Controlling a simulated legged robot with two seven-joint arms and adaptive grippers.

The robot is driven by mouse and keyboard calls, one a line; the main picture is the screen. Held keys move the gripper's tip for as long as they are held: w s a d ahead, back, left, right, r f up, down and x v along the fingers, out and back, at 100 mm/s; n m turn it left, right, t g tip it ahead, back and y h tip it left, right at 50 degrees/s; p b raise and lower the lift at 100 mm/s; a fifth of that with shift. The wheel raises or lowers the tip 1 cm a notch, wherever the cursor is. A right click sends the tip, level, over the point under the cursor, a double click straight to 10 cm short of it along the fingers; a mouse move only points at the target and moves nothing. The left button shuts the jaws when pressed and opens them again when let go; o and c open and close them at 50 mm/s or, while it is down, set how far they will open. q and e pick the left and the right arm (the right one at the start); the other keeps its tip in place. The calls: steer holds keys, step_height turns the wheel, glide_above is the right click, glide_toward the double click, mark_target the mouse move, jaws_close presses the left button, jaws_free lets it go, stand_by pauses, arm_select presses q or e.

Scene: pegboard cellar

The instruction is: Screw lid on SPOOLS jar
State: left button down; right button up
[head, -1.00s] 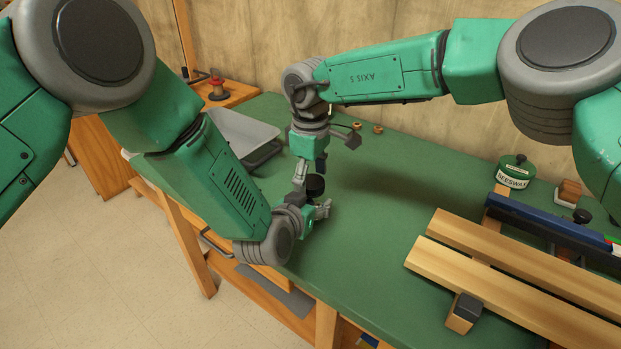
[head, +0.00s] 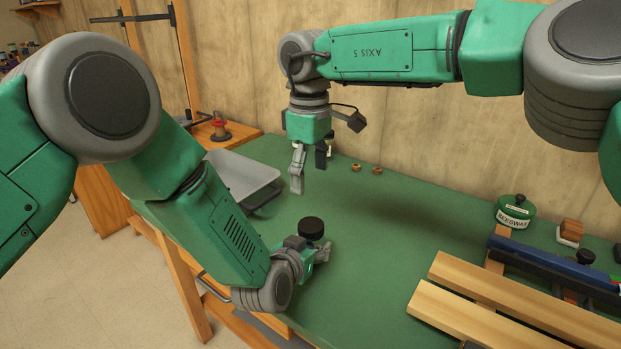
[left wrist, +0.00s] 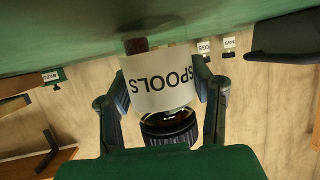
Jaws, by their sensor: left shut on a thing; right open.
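The SPOOLS jar (left wrist: 160,80) has a white label that reads upside down in the left wrist view. My left gripper (head: 318,256) is shut around it, with a finger on each side in the left wrist view. The black lid (head: 311,228) sits at the jar's top; it also shows in the left wrist view (left wrist: 170,127). How tightly the lid is seated I cannot tell. In the head view the lid and my left gripper hide most of the jar. My right gripper (head: 309,173) is open and empty, pointing down above the lid, clear of it.
Wooden boards (head: 490,290) lie at the front right. A green BEESWAX tin (head: 515,211) stands behind them. Two small brass-coloured rings (head: 366,169) lie near the wall. The bench middle is clear.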

arm_select(q)
steer(key=c, duration=0.6)
jaws_free()
steer(key=shift+f, duration=0.1)
steer(key=shift+s+a, duration=0.1)
steer(key=v, duration=1.1)
steer(key=shift+s+a+r, duration=0.15)
steer(key=shift+s+r, duration=0.05)
steer(key=shift+s, duration=0.1)
